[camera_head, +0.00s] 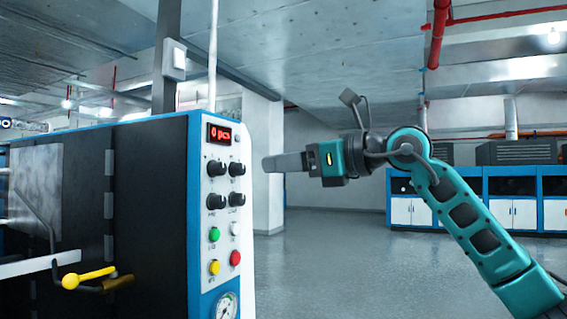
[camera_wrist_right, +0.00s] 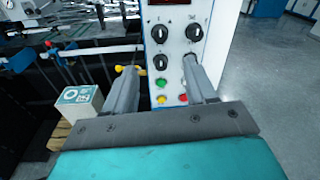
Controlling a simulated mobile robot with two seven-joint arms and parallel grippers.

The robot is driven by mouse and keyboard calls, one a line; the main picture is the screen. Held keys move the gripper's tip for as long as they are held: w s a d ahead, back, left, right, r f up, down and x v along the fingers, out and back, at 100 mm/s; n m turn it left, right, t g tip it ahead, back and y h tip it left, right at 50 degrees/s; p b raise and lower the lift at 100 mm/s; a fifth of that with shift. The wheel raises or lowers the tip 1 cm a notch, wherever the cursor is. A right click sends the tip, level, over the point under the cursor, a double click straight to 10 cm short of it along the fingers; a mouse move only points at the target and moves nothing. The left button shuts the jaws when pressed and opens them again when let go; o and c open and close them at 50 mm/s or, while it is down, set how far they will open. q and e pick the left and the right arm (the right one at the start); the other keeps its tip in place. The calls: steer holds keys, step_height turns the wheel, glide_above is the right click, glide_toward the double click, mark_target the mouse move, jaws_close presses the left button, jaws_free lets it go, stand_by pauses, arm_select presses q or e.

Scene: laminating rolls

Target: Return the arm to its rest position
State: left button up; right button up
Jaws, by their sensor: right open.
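My right arm comes in from the right in the head view, teal and bent at the elbow. Its gripper (camera_head: 268,164) points left, level with the control panel (camera_head: 222,190) and close to its right side. In the right wrist view the gripper (camera_wrist_right: 160,80) is open, with its two grey fingers apart and nothing between them. The panel with its knobs and coloured buttons shows beyond the fingers. I cannot tell from these views whether a finger touches it. My left gripper is not in view.
The dark machine (camera_head: 150,200) with a yellow-knobbed lever (camera_head: 88,277) fills the left. A white box (camera_wrist_right: 78,104) sits on a wooden pallet in the wrist view. Open grey floor (camera_head: 330,265) lies right of the machine. Blue-and-white cabinets (camera_head: 480,205) stand far behind.

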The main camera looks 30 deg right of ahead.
steer(key=a+f+m+g+y+p, duration=0.1)
steer(key=a+f+m+y, duration=0.4)
steer(key=f, duration=0.5)
steer(key=a+f+m+g+y, duration=0.2)
steer(key=a+f+m+y, duration=0.1)
steer(key=a+f, duration=0.55)
steer(key=s+d+f+m+t+h, duration=0.2)
steer(key=f+m+h, duration=0.2)
steer(key=f+m, duration=0.55)
steer(key=s+d+f+m+t+h+p, duration=0.1)
steer(key=s+f+m+t+h, duration=0.1)
steer(key=f+m+h, duration=0.55)
steer(key=s+d+f+m+t+h, duration=0.1)
steer(key=s+d+f+m+t, duration=0.15)
steer(key=f+m, duration=0.95)
steer(key=s+f+m+g+h, duration=0.3)
steer(key=s+f+m+g, duration=0.2)
steer(key=s+f, duration=1)
step_height(320, 180, down, 2)
steer(key=shift+s+g+p, duration=0.25)
steer(key=shift+g+p, duration=0.05)
steer(key=shift+g, duration=0.65)
steer(key=shift+c, duration=0.4)
